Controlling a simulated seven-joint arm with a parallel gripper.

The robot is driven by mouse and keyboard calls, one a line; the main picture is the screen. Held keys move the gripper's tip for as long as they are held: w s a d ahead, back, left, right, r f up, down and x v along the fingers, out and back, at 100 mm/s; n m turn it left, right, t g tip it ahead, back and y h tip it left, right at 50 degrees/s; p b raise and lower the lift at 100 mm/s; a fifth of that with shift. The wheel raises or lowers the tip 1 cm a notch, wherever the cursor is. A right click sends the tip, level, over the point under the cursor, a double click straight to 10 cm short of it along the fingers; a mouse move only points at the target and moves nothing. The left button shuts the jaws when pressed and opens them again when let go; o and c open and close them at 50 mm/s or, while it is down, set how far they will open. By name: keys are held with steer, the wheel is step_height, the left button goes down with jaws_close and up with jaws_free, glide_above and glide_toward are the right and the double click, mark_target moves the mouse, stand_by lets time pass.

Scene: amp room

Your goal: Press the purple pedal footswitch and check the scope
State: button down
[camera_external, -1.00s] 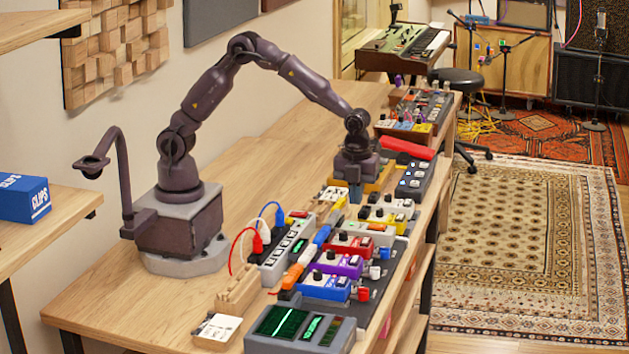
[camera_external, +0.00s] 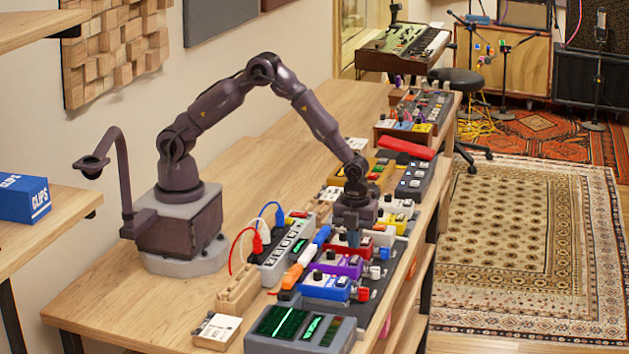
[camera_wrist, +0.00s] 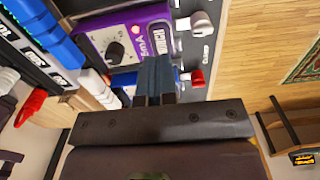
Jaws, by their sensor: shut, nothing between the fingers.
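The purple pedal (camera_external: 337,266) sits on the dark pedal board, between a red pedal and a blue pedal. In the wrist view the purple pedal (camera_wrist: 125,42) shows a dark knob and a label, and my gripper (camera_wrist: 157,62) points at it. My gripper (camera_external: 353,240) is shut and empty, low over the pedals, by the red pedal just behind the purple one. I cannot tell whether the fingertips touch anything; part of the purple pedal's near side is hidden by the fingers. The scope (camera_external: 300,328) at the bench's front end shows lit green screens.
The red pedal (camera_external: 337,249) and blue pedal (camera_external: 325,284) flank the purple one closely. A grey power strip (camera_external: 283,252) with red and blue plugs stands left of the board. Bare bench lies around my base.

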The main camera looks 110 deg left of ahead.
mark_target(353, 259)
steer(key=shift+f, duration=1.5)
steer(key=shift+f, duration=1)
step_height(353, 259, up, 15)
steer(key=shift+w, duration=0.25)
